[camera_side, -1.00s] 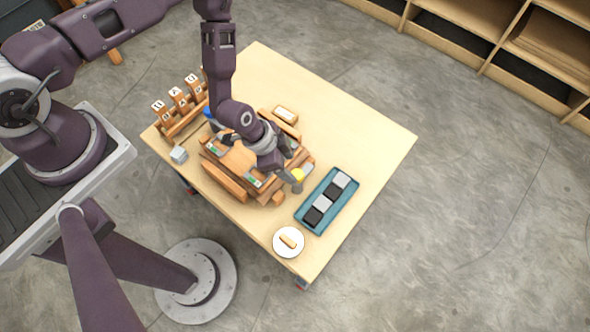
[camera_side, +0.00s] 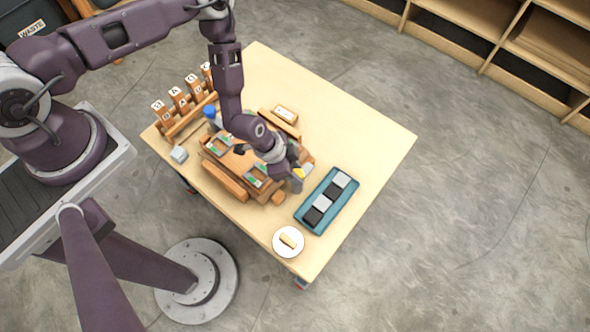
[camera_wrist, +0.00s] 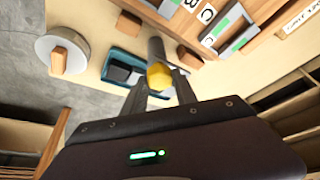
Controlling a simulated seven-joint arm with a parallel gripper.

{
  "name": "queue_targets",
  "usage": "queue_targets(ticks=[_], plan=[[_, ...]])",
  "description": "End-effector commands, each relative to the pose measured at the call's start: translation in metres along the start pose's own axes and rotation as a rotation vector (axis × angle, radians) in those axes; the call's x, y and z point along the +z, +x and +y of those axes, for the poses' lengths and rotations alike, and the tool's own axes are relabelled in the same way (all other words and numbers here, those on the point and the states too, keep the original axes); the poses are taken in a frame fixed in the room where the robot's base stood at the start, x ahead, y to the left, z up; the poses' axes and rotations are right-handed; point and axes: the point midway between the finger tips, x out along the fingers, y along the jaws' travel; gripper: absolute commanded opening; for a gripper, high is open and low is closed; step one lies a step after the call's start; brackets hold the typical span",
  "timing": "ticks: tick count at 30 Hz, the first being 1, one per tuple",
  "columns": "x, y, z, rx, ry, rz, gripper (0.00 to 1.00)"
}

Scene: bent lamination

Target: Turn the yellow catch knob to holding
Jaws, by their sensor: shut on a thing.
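The yellow catch knob (camera_wrist: 160,75) sits between my gripper's (camera_wrist: 159,88) two fingers in the wrist view, at the end of a grey cylinder (camera_wrist: 156,48). My gripper is shut on the knob. In the side view only a little of the yellow knob (camera_side: 299,172) shows beside my gripper (camera_side: 297,180), at the right end of the wooden fixture (camera_side: 230,185). Much of the fixture is hidden under my arm. I cannot tell which setting the knob is at.
A teal tray (camera_side: 347,207) with black and grey blocks stands close to the right of my gripper. A white disc (camera_side: 282,250) with a wooden piece lies at the front corner. Tagged wooden posts (camera_side: 179,100) and a blue-topped item (camera_side: 210,112) stand at the left. The right tabletop is clear.

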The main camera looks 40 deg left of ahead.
Motion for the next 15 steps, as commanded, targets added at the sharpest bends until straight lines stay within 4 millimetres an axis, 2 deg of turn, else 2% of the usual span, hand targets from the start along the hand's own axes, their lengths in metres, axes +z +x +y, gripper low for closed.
queue_targets(ticks=[8,15], plan=[[0.0000,-0.0005,0.0010,-0.034,-0.078,-0.001,0.00],[-0.0005,-0.0003,0.0026,-0.108,-0.256,0.000,0.00]])
